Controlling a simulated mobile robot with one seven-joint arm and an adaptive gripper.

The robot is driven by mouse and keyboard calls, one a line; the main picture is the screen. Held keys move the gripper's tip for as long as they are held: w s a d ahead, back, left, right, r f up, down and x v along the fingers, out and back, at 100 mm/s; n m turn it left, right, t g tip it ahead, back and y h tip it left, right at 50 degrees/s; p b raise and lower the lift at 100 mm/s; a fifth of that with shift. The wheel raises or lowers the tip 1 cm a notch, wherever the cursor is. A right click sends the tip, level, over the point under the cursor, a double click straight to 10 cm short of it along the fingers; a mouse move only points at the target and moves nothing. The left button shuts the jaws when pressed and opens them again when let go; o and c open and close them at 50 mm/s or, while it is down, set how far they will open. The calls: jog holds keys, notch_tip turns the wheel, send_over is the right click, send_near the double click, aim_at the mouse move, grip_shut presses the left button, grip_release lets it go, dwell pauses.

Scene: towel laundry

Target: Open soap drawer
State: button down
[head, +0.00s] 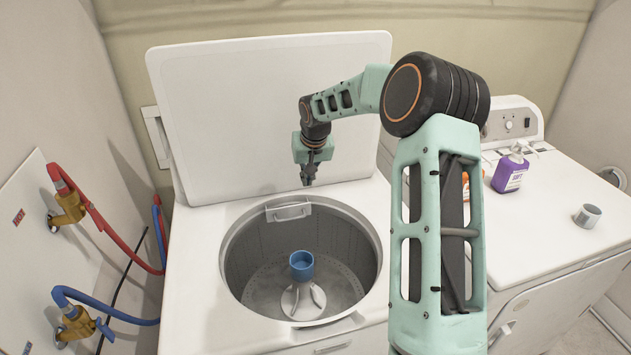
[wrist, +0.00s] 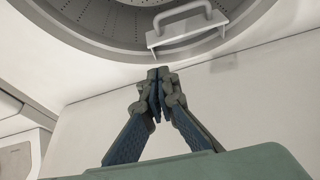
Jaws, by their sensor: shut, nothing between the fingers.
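The soap drawer (head: 289,211) is a small white piece with a raised handle at the back rim of the washer tub. In the wrist view the soap drawer (wrist: 187,30) shows at the top, its handle arching over it. My gripper (head: 308,181) is above the washer top, behind and slightly right of the drawer. In the wrist view my gripper (wrist: 158,72) has its fingertips together, with nothing between them. The tips appear just short of the drawer and apart from it. I cannot tell whether the drawer is fully closed.
The washer lid (head: 250,110) stands open behind. The tub (head: 340,250) is open, with a blue-capped agitator (head: 302,265) in it. A purple bottle (head: 510,170) and a grey cup (head: 587,215) stand on the dryer (head: 545,220). Red and blue hoses (head: 95,225) are at left.

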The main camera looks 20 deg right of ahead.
aim_at(308, 203)
jog(key=shift+n+g, duration=0.3)
jog(key=p+x, duration=0.1)
jog(key=x, duration=0.7)
jog(key=shift+w+f+p, duration=0.2)
jog(key=shift+f+p, duration=0.1)
jog(key=shift+p, duration=0.1)
jog(key=shift+f, duration=0.2)
jog(key=shift+s+b, duration=0.75)
jog(key=shift+s, duration=1.3)
jog(key=shift+w, duration=0.1)
